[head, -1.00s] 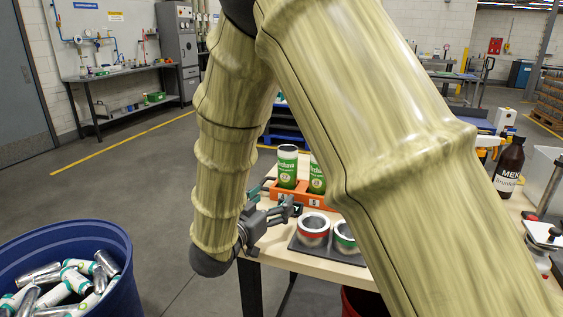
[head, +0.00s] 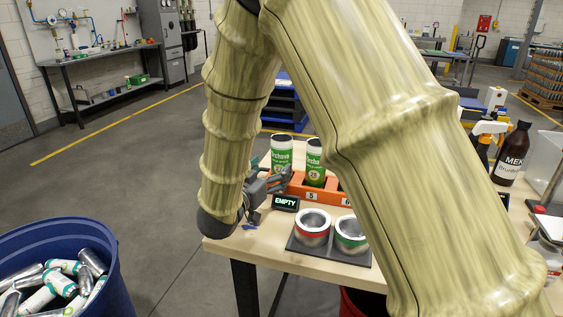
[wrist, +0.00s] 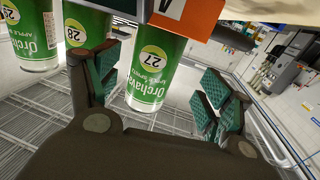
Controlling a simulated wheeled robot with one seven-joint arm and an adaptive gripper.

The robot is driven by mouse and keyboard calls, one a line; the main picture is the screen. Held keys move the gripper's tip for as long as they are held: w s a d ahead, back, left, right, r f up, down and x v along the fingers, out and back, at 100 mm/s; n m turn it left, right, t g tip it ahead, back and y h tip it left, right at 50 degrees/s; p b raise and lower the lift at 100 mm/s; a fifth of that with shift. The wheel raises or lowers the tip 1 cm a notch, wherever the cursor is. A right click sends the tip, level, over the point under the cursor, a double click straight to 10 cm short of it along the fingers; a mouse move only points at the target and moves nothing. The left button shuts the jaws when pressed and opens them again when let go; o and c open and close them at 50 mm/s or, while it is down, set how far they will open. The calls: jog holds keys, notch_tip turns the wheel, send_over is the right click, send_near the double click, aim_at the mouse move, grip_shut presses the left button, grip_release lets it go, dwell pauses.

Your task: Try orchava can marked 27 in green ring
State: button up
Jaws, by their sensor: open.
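The Orchava can marked 27 (wrist: 152,68) is green and white and shows upside down in the wrist view. In the head view it appears to be the left can (head: 281,152) in the orange rack (head: 345,199). My gripper (wrist: 160,80) is open, with one finger on either side of this can and a visible gap on the right. In the head view, my gripper (head: 276,184) is low at the rack's left end. The green ring (head: 350,232) is a silver cylinder with a green band, standing on a dark tray (head: 328,255); its opening looks empty.
Can 28 (head: 314,162) stands beside can 27, and another can (wrist: 35,40) is beyond it. A red-banded ring (head: 312,228) stands left of the green one. An "EMPTY" sign (head: 286,203) is near my gripper. A blue bin (head: 105,265) of cans stands left on the floor.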

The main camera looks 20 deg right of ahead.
aim_at(277, 165)
jog(key=x, duration=0.4)
jog(key=shift+d+r+p, duration=0.15)
jog(key=shift+d+p, duration=0.15)
jog(key=shift+d, duration=0.3)
jog(key=shift+w+d, duration=0.25)
jog(key=shift+w, duration=0.1)
jog(key=shift+c, duration=0.3)
jog(key=c, duration=0.8)
